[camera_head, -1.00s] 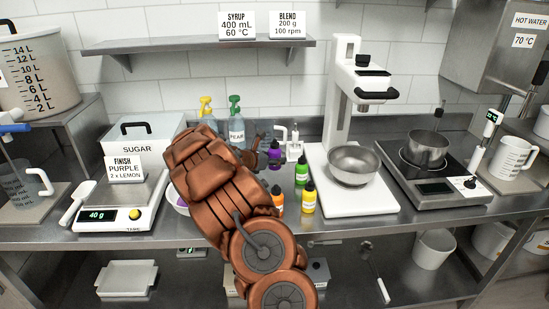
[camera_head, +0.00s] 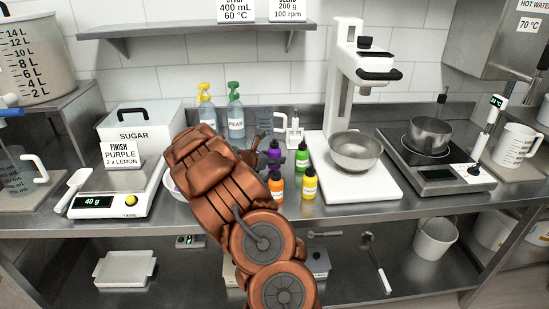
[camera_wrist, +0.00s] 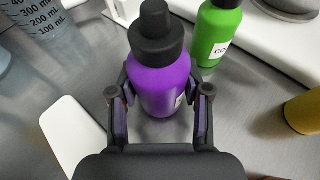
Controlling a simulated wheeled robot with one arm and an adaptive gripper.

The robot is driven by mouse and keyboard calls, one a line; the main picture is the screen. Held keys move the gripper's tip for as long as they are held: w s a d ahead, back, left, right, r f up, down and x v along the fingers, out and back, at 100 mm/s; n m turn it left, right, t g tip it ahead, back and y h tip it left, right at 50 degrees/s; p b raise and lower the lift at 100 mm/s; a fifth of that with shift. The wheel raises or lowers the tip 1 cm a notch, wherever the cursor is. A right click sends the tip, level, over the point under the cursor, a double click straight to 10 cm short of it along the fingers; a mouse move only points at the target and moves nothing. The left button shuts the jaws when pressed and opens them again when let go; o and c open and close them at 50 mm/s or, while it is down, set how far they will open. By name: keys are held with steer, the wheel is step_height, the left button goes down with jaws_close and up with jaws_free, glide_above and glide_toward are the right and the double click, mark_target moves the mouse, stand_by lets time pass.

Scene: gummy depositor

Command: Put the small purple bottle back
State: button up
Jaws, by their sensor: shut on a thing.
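The small purple bottle (camera_wrist: 162,80) with a black cap stands upright between the two fingers of my gripper (camera_wrist: 160,112) in the wrist view. The fingers are shut on its sides. Its base is at or just above the steel counter; I cannot tell which. In the head view the purple bottle (camera_head: 274,155) shows just right of my brown arm, which hides most of my gripper. The green bottle (camera_head: 303,160) stands to its right. The orange bottle (camera_head: 276,188) and yellow bottle (camera_head: 309,185) stand nearer the counter's front.
A white mixer stand with a steel bowl (camera_head: 355,151) is right of the bottles. Spray bottles (camera_head: 235,121) and a white pump fitting (camera_head: 295,130) stand behind. A scale (camera_head: 112,200) and sugar box (camera_head: 143,133) are at left. The green bottle (camera_wrist: 217,35) is close to the right finger.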

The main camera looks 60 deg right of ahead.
mark_target(274, 140)
steer(key=shift+f+b, duration=0.45)
steer(key=shift+f, duration=0.2)
steer(key=o, duration=1.4)
steer(key=shift+c, duration=0.2)
step_height(274, 140, up, 10)
